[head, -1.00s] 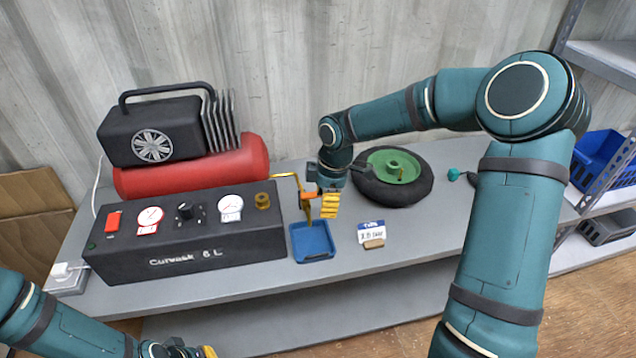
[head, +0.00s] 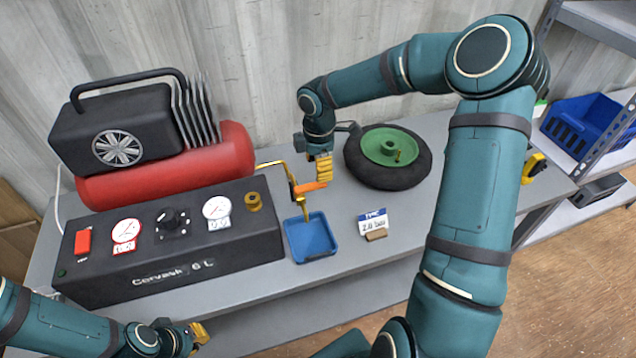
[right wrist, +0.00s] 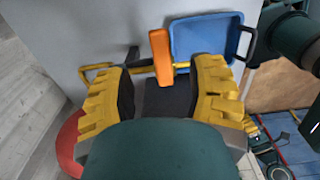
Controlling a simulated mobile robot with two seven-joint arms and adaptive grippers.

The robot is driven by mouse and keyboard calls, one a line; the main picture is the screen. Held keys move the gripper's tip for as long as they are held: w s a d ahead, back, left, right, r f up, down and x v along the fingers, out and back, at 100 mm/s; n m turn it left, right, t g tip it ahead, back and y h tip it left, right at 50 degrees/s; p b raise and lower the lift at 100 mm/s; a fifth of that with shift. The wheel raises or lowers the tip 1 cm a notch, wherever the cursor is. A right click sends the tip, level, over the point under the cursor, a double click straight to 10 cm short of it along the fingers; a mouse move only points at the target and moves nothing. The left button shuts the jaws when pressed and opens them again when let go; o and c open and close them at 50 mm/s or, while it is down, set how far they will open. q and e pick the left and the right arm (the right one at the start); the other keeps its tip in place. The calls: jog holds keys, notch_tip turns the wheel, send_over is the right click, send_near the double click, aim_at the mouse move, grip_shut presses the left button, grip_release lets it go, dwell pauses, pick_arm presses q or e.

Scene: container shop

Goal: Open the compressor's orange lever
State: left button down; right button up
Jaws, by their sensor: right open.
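The compressor has a red tank (head: 170,170), a black motor and a black panel box (head: 168,240). A thin brass pipe leaves its right side. The orange lever (head: 311,187) sits on this pipe above a blue tray (head: 309,238), sticking out to the right. My right gripper (head: 319,170) is just behind and above the lever's free end. In the right wrist view the lever (right wrist: 161,57) shows between the spread yellow fingers of the open gripper (right wrist: 165,75), near their tips; contact cannot be told. My left gripper (head: 198,334) is low at the left front, its jaws unclear.
A black wheel with a green hub (head: 391,148) lies right of my right gripper. A small sign (head: 373,223) stands on the grey bench (head: 440,190). A yellow-and-black tool (head: 534,166) lies at the right. A blue bin (head: 583,125) is on the shelf.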

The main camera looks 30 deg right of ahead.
aim_at(319, 184)
notch_tip(319, 184, down, 6)
jog(key=shift+f+b, duration=0.1)
jog(key=shift+b, duration=0.3)
grip_shut()
jog(key=shift+s, duration=0.1)
